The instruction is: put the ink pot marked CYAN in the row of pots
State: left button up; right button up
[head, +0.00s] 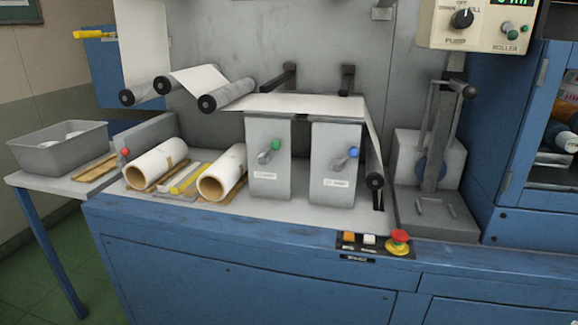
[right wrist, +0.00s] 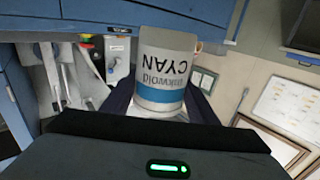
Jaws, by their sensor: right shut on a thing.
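The ink pot marked CYAN (right wrist: 165,62) is in the right wrist view, white with a blue band, its lettering upside down in the picture. My right gripper (right wrist: 160,103) is shut on it, with a dark finger on each side. The pot and the right gripper do not show in the head view. My left gripper is in neither view. In the head view, some containers (head: 562,136) lie or stand in the blue cabinet at the right edge, cut off by the frame. I cannot tell whether they are the row of pots.
The blue cabinet (head: 510,120) stands right of the rewinder. The machine bed holds paper rolls (head: 155,163), two grey blocks with knobs (head: 270,170) and a lever unit (head: 430,165). A red stop button (head: 398,240) sits on the front edge. A grey bin (head: 58,147) is on the left side table.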

jog(key=shift+s+a+f, duration=0.2)
jog(key=shift+s+a, duration=0.2)
jog(key=shift+s, duration=0.1)
jog(key=shift+w+d+r+m+t+h, duration=0.4)
jog(key=shift+w+r+m+t+h, duration=0.25)
jog(key=shift+h, duration=0.35)
jog(key=m+h, duration=0.1)
jog(key=w+d+m+h, duration=0.1)
jog(key=h, duration=0.1)
jog(key=shift+d+r+t, duration=0.2)
jog(key=shift+r+t, duration=0.05)
jog(key=shift+r, duration=0.15)
jog(key=h, duration=0.1)
jog(key=d+m+h, duration=0.1)
jog(key=m+h, duration=0.1)
jog(key=shift+w+d+r, duration=0.35)
jog(key=shift+r, duration=0.05)
jog(key=shift+d, duration=0.1)
